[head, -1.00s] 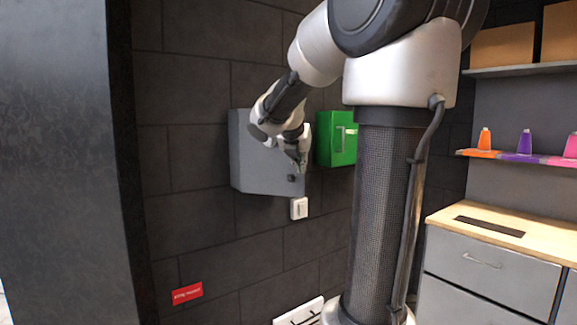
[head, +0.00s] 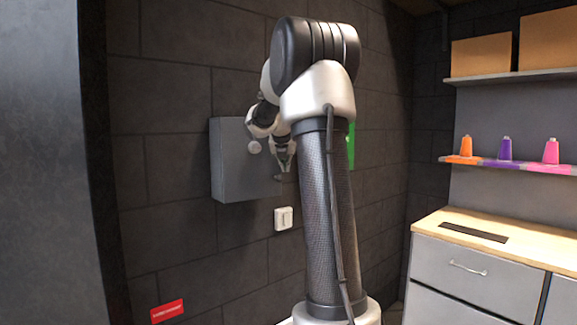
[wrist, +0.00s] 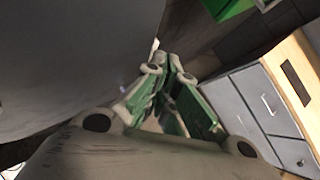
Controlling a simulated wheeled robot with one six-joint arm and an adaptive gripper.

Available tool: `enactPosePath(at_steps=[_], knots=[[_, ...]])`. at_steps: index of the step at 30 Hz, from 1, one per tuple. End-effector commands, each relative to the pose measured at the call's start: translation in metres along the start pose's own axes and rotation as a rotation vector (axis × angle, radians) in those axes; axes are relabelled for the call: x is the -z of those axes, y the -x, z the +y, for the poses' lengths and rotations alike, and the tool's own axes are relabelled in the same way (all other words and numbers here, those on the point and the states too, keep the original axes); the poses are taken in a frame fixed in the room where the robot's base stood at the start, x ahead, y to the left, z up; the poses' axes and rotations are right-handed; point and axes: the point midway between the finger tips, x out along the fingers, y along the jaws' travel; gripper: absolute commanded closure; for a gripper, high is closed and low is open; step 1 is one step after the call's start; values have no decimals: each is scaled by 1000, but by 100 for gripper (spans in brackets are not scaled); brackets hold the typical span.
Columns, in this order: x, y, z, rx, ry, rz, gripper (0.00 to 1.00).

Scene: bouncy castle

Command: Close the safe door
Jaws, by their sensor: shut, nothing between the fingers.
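The safe is a grey box (head: 235,165) on the dark wall, left of my arm in the head view. Its right part is hidden behind my arm, and I cannot tell how far its door stands from the frame. My gripper (head: 284,173) points down in front of the safe's right part, near a small dark spot on its face. In the wrist view, my gripper (wrist: 172,75) has its fingers together with nothing between them. A large grey surface (wrist: 60,50), seemingly the safe, fills the left side close to the fingers; contact is unclear.
A green box (head: 351,150) is mostly hidden behind my arm. A white switch (head: 284,218) is below the safe, and a red sign (head: 167,310) is low on the wall. A drawer cabinet (head: 480,270) and a shelf with coloured bottles (head: 505,150) stand at the right.

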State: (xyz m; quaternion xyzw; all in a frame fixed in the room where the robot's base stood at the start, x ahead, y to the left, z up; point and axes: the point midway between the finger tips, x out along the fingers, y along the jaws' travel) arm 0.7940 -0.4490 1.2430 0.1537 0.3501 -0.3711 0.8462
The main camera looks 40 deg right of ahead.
Motion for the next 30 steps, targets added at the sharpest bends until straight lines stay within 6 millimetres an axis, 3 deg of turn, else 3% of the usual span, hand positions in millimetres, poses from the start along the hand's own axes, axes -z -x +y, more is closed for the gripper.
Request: enactPosePath(at_steps=[9, 30], knots=[[-9, -10, 10, 0, 0, 1, 100], [-9, -9, 14, 0, 2, 1, 100]])
